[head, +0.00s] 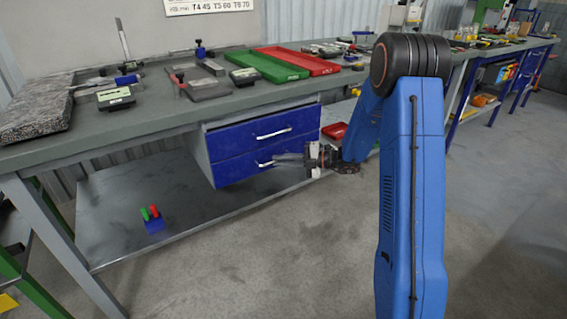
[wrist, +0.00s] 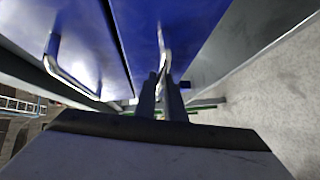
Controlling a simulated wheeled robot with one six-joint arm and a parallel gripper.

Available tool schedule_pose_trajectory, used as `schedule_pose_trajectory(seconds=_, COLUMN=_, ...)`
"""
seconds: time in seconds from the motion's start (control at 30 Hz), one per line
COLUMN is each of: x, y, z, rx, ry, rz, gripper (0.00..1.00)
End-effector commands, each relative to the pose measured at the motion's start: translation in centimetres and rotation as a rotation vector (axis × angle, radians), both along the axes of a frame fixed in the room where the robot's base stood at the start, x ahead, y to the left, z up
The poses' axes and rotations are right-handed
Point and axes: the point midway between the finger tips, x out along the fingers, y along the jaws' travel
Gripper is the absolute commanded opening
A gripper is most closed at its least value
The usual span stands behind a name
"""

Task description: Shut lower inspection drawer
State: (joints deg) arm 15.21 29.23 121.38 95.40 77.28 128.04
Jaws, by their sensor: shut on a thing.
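The lower inspection drawer (head: 235,170) has a blue front with a metal bar handle (head: 263,164). It sits under the upper blue drawer (head: 235,142) in a grey cabinet beneath the bench. The two fronts look nearly flush; I cannot tell whether a small gap is left behind the lower one. My gripper (head: 279,160) is at the lower drawer's front, its fingers shut on the handle. In the wrist view my gripper (wrist: 162,92) closes on the lower handle (wrist: 163,48), and the upper handle (wrist: 65,70) is to the left. The fingers hide part of the lower handle.
The grey bench top (head: 150,115) carries a green tray (head: 268,66), a red tray (head: 300,61) and a granite slab (head: 36,108). A lower shelf (head: 115,215) holds a blue block with red and green pegs (head: 153,222). Open floor lies in front.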

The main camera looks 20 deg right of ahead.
Motion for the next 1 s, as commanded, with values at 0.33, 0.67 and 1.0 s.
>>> schedule_pose_trajectory(seconds=0.33, x=0.2, y=-0.1, z=0.1, rx=0.000, ry=-0.003, rz=-0.005, gripper=0.28)
schedule_pose_trajectory(seconds=0.67, x=-0.7, y=-2.0, z=0.4, rx=0.001, ry=-0.003, rz=-0.007, gripper=0.28)
schedule_pose_trajectory(seconds=1.0, x=-3.5, y=-7.7, z=1.3, rx=-0.001, ry=-0.004, rz=-0.008, gripper=0.28)
